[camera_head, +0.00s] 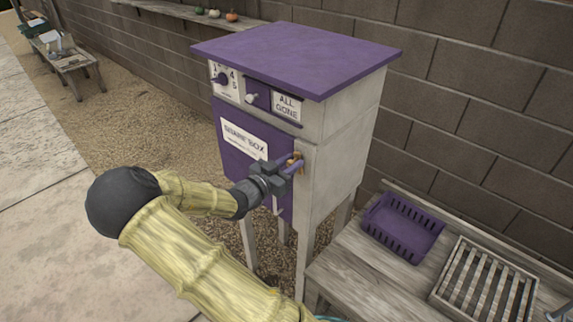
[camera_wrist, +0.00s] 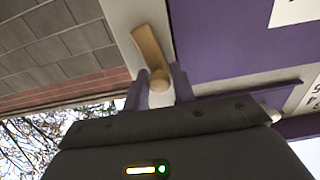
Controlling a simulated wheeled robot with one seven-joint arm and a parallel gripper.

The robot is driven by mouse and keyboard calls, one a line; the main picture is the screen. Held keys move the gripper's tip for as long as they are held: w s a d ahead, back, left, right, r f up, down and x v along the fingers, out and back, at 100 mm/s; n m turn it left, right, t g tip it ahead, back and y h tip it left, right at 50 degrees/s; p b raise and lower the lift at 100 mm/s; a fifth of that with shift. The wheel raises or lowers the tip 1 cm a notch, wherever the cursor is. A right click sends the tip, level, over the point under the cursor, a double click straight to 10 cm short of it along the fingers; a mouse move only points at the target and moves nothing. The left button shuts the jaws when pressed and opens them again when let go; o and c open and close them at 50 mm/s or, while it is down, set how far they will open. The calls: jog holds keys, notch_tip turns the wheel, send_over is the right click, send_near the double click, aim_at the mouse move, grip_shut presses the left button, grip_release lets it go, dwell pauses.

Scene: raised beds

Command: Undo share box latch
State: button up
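The share box (camera_head: 310,165) is a pale wooden cabinet with a purple lid and a purple door (camera_head: 229,130) labelled "SHARE BOX". The wooden latch (camera_wrist: 151,48) is a short tan bar with a rounded knob end, at the door's right edge. In the wrist view it lies slanted, mostly over the pale frame beside the purple door. My gripper (camera_head: 293,164) is at the latch. Its two purple fingers (camera_wrist: 160,84) sit on either side of the knob, with no clear gap. In the head view the gripper partly hides the latch. The door looks shut.
A dial and an "ALL GONE" sign (camera_head: 287,107) sit above the door. A bench at the right holds a purple basket (camera_head: 378,222) and a slatted wooden crate (camera_head: 442,289). A block wall (camera_head: 460,110) stands behind. Gravel and paving lie open at the left.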

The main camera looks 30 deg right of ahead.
jog(key=c, duration=0.4)
jog(key=shift+s+d+f+m+b, duration=0.15)
jog(key=shift+s+m+b, duration=0.1)
jog(key=shift+m+b, duration=0.65)
jog(key=shift+o, duration=0.5)
jog(key=shift+s+m+b, duration=0.25)
jog(key=shift+m+b, duration=0.55)
jog(key=shift+b, duration=0.3)
jog(key=shift+r, duration=0.2)
jog(key=o, duration=0.8)
jog(key=shift+c, duration=0.2)
jog(key=shift+s, duration=0.15)
